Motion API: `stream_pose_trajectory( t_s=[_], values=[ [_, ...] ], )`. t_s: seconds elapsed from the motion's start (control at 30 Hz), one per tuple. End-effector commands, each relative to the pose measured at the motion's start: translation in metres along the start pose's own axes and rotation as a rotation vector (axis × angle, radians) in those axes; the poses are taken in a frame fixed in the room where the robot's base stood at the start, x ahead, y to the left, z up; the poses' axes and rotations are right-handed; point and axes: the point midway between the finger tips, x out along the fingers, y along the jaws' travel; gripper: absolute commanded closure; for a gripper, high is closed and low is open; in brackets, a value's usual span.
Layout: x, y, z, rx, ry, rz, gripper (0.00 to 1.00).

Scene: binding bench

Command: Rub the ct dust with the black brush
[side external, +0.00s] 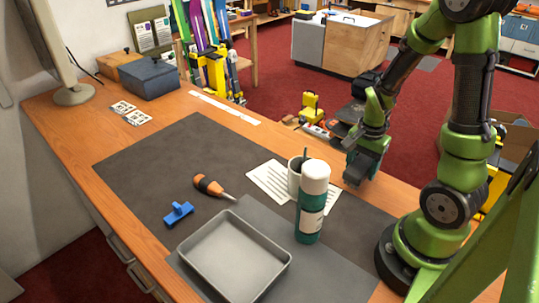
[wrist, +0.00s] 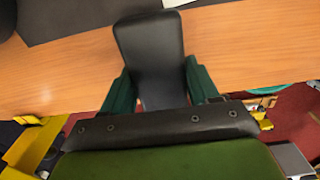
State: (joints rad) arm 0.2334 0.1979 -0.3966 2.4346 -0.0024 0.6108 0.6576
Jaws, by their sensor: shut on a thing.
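My gripper (side external: 362,168) is over the right back edge of the bench, beyond the bottle. In the wrist view, its dark green fingers (wrist: 158,88) are closed on the sides of a smooth black block with rounded corners, which looks like the black brush (wrist: 150,48). The brush reaches out past the fingertips over bare wood; its underside is hidden. In the side view I cannot clearly tell the brush from the dark gripper. I cannot make out any dust on the bench.
A teal bottle with white cap (side external: 311,205) stands beside a pale cup (side external: 294,180) on striped paper (side external: 264,180). A grey tray (side external: 184,248), blue tool (side external: 178,214) and orange-handled tool (side external: 210,186) lie nearer. The dark mat (side external: 150,160) is clear at far left.

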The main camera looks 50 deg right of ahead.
Motion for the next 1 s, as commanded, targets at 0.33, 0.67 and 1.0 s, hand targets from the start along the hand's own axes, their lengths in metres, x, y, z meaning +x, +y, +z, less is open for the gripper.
stream_pose_trajectory(
  t_s=[0.33, 0.67, 1.0],
  values=[
    [-0.031, -0.001, 0.000, 0.000, 0.001, -0.002, 0.69],
    [-0.057, -0.001, 0.000, -0.001, 0.001, 0.000, 0.69],
    [-0.059, 0.000, 0.000, 0.000, 0.000, 0.003, 0.69]
  ],
)
